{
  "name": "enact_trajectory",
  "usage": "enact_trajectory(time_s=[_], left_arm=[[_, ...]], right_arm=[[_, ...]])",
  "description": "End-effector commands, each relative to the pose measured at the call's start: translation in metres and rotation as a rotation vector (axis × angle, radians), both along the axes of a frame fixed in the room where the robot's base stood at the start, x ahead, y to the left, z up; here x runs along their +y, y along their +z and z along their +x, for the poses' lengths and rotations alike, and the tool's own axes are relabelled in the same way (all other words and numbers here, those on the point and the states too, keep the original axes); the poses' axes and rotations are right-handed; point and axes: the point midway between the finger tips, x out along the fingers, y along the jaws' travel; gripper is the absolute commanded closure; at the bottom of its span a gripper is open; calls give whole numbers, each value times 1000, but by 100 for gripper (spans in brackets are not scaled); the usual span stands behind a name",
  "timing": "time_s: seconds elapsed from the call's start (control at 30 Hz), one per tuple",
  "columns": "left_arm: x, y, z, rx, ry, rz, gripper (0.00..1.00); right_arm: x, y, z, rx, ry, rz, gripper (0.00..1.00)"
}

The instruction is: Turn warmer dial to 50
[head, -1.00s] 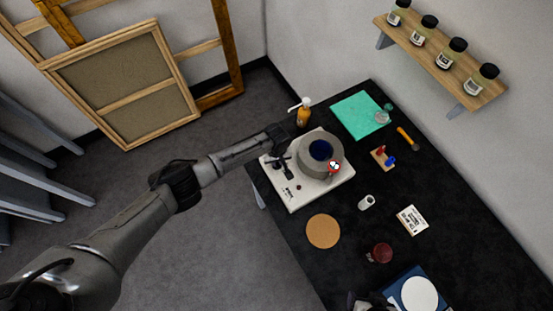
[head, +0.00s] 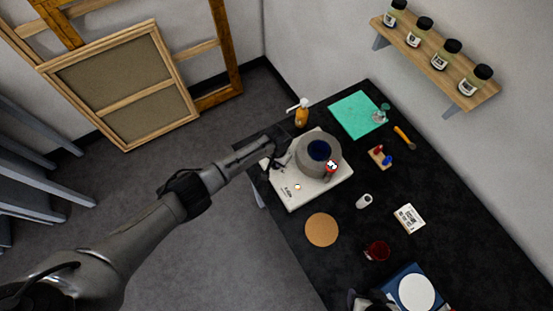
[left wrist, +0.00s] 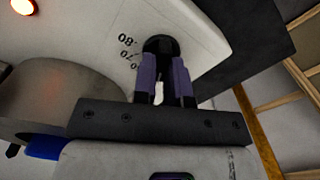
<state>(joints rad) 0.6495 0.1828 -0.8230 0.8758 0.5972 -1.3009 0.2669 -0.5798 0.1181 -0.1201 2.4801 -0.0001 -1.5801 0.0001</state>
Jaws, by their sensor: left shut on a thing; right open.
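The white warmer (head: 313,192) stands near the table's left edge with a grey pot (head: 328,143) on it. In the left wrist view its pale panel (left wrist: 205,45) shows marks including 80 and 70 beside the dark round dial (left wrist: 160,44). My left gripper (head: 283,160) reaches it from the left. In the left wrist view, my left gripper (left wrist: 164,80) is shut on the dial. The dial's pointer and the 50 mark cannot be made out. A small indicator light (left wrist: 23,6) on the panel glows orange. My right gripper (head: 368,299) is open at the bottom edge, partly out of frame.
A round red and white gauge (head: 331,166) sits at the pot's side. A pump bottle (head: 302,114) stands behind the warmer. A green mat (head: 357,115), a cork disc (head: 321,230), a white card (head: 409,218) and a dark red jar (head: 377,251) are on the black table.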

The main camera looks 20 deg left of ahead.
Motion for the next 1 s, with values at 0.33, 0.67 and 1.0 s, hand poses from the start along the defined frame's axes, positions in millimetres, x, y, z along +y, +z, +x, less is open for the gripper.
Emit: enact_trajectory(time_s=[0.33, 0.67, 1.0], left_arm=[[-1, 0, -1, 0, -158, -1, 100], [-1, 0, -1, 0, -201, 0, 100], [-1, 0, 0, 0, -201, 0, 86]], right_arm=[[1, 1, 0, 0, -2, 3, 30], [0, 2, 0, 1, 1, 0, 30], [-2, 1, 0, 1, 5, -7, 30]])
